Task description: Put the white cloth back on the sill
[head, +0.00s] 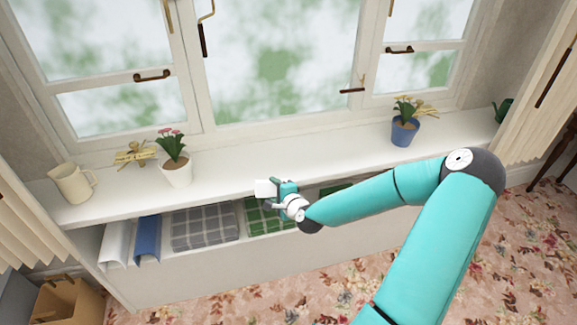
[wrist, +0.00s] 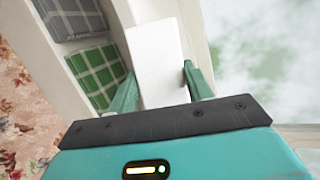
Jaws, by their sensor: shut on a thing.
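The white cloth (head: 264,188) is a small folded white piece at the front edge of the white sill (head: 330,162). My gripper (head: 280,190) is shut on it. In the wrist view the cloth (wrist: 157,55) stands out between the two green fingers (wrist: 158,84) and its far end points away from me. In the head view I cannot tell whether the cloth touches the sill or is held just above its edge.
On the sill stand a cream jug (head: 73,184), a pink-flowered white pot (head: 176,170) and a blue pot (head: 404,131). The sill's middle is clear.

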